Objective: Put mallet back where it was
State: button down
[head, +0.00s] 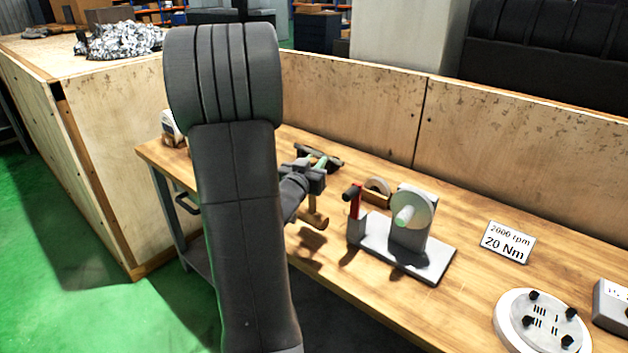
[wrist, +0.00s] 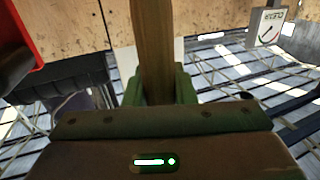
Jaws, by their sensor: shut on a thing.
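My gripper (head: 318,172) is beyond my dark arm in the head view, above the wooden bench. In the wrist view its greenish fingers (wrist: 158,88) are shut on the wooden handle of the mallet (wrist: 154,45), which runs up out of the picture. In the head view a tan wooden part of the mallet (head: 314,219) shows just below my gripper, with a shadow on the bench near it. The rest of the mallet is hidden by my gripper and arm.
The grinder (head: 408,235), with a round wheel and red handle, stands right of my gripper. A small wooden holder (head: 377,190) is behind it. A sign (head: 508,242) and a round grey plate (head: 541,325) are farther right. A plywood wall (head: 350,105) backs the bench.

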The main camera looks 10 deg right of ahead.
jog(key=shift+f, duration=1.85)
jog(key=shift+f, duration=0.1)
jog(key=c, duration=1.2)
grip_release()
jog(key=b+v, duration=0.2)
jog(key=v, duration=1)
